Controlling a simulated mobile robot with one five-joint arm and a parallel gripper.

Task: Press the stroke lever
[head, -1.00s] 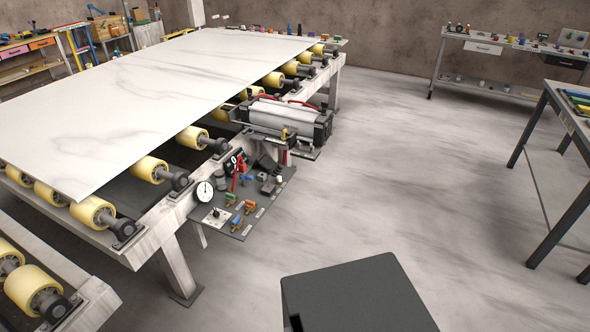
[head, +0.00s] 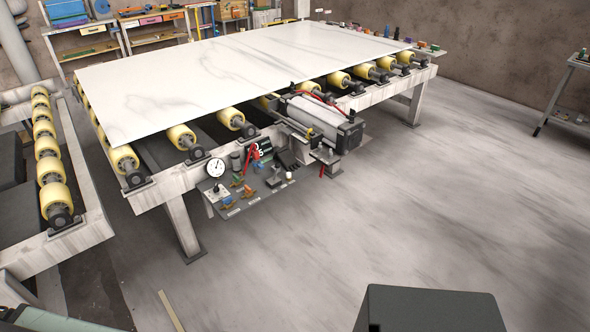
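A small control panel (head: 238,207) juts from the near side of the roller table. It carries a round white gauge (head: 216,168), a red lever (head: 254,151), a dark digital display (head: 264,146), a black stick-like control (head: 276,174) and small coloured valves (head: 249,191). I cannot tell which of these is the stroke lever; the labels are too small to read. A cylinder unit (head: 314,114) with red hoses is mounted to the right of the panel, with another red handle (head: 322,170) below it. My gripper is not in view.
A white marble slab (head: 230,75) lies on the yellow rollers of the table. A table leg (head: 183,228) stands left of the panel. A second roller conveyor (head: 70,238) is at left. A thin strip (head: 171,310) lies on the floor. The floor (head: 400,215) at right is open.

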